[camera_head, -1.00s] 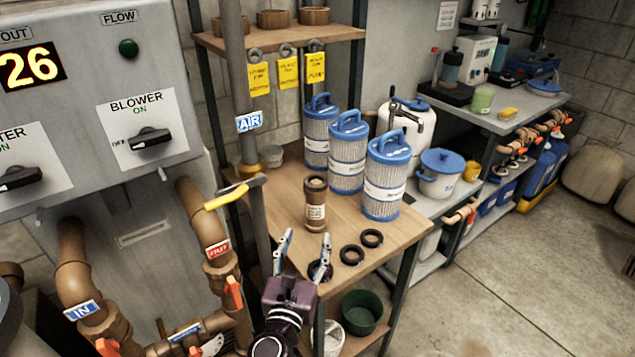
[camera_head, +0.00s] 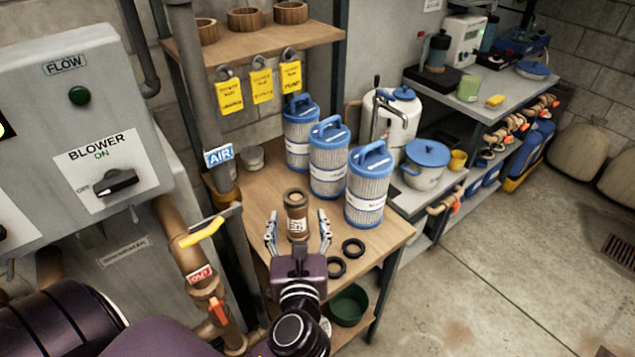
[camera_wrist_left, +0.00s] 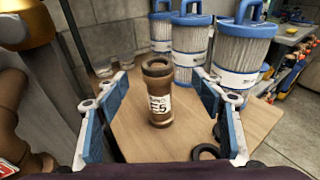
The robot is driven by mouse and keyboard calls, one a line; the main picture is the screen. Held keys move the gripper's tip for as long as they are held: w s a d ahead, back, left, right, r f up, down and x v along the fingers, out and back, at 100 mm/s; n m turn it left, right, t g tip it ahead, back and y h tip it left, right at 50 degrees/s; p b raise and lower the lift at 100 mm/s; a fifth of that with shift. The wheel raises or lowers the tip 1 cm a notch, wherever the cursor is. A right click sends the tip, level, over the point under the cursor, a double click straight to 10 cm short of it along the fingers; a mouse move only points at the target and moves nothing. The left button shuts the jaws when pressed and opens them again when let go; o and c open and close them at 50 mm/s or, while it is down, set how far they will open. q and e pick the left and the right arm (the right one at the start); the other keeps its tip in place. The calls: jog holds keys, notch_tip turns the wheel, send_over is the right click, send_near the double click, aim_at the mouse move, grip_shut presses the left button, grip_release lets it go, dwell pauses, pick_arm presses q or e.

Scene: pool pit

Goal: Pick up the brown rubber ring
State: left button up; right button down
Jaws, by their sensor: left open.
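My left gripper (camera_head: 298,222) is open and empty over the wooden table, its fingers spread either side of a brown cylinder in the picture. In the left wrist view my left gripper (camera_wrist_left: 164,88) has the upright brown cylinder (camera_wrist_left: 160,98) between and beyond its fingers, with no visible contact. The cylinder (camera_head: 296,212) has a pale label. Two dark rings lie flat right of the gripper: the farther ring (camera_head: 354,248) and the nearer ring (camera_head: 337,267). Neither looks clearly brown. In the left wrist view one dark ring (camera_wrist_left: 206,152) is partly hidden. My right gripper is not in view.
Several blue-topped filter cartridges (camera_head: 366,190) stand behind and right of the cylinder. A shelf (camera_head: 262,45) with brown ring-like pieces (camera_head: 245,18) hangs above. A green bucket (camera_head: 348,305) sits below.

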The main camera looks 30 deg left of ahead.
aim_at(296, 191)
pick_arm(q)
jog(key=p+x, duration=0.1)
jog(key=x, duration=0.5)
jog(key=shift+w+a+p, duration=0.15)
jog(key=shift+a+p, duration=0.25)
jog(key=shift+d, duration=0.1)
jog(key=c, duration=0.9)
